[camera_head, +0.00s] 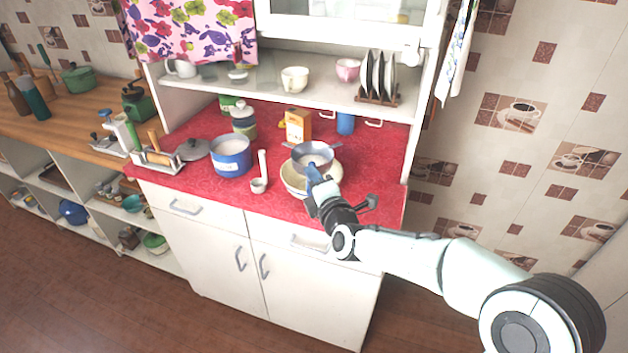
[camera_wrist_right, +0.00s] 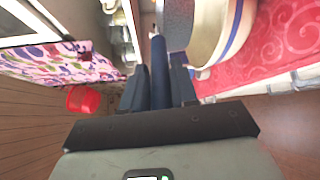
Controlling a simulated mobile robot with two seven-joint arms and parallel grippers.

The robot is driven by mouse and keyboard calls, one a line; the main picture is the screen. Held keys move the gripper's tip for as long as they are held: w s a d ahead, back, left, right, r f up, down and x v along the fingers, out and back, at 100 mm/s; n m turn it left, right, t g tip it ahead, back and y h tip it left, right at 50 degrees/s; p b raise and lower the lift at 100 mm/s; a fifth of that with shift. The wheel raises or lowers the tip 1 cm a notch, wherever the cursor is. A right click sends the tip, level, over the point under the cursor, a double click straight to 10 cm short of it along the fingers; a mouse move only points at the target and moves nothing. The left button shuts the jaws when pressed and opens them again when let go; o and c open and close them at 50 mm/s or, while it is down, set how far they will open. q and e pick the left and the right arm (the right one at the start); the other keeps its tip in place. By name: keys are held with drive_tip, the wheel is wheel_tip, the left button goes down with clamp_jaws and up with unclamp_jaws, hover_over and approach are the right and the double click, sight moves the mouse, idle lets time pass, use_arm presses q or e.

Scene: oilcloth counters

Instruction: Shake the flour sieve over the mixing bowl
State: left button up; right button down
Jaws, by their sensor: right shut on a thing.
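The flour sieve (camera_head: 312,153) is a grey round pan-like sieve with pale contents, held over the cream mixing bowl (camera_head: 293,184) on the red counter. My right gripper (camera_head: 314,184) is shut on the sieve's blue handle, which shows between the fingers in the right wrist view (camera_wrist_right: 160,75). The sieve's grey side (camera_wrist_right: 178,22) and the bowl's cream wall with a blue band (camera_wrist_right: 212,35) also show there. I cannot tell whether the sieve touches the bowl's rim. My left gripper is not in view.
A plate rack (camera_head: 378,96) is on the shelf above. The red counter (camera_head: 381,175) is clear on the right.

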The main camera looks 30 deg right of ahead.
idle(0.3)
use_arm(q)
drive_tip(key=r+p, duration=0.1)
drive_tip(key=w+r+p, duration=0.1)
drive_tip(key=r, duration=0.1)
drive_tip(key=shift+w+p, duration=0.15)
drive_tip(key=shift+p, duration=0.15)
use_arm(e)
drive_tip(key=shift+w+a+r, duration=0.1)
drive_tip(key=shift+w+a, duration=0.35)
drive_tip(key=shift+a, duration=0.2)
drive_tip(key=shift+w+a, duration=0.4)
drive_tip(key=shift+a, duration=0.2)
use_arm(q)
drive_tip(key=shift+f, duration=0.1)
use_arm(e)
drive_tip(key=shift+s, duration=0.1)
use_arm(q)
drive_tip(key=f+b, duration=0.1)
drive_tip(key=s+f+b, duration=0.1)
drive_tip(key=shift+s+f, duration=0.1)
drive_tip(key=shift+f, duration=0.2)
use_arm(e)
drive_tip(key=s+d, duration=0.1)
drive_tip(key=d, duration=0.2)
drive_tip(key=s+d, duration=0.1)
drive_tip(key=d, duration=0.1)
drive_tip(key=shift+s, duration=0.35)
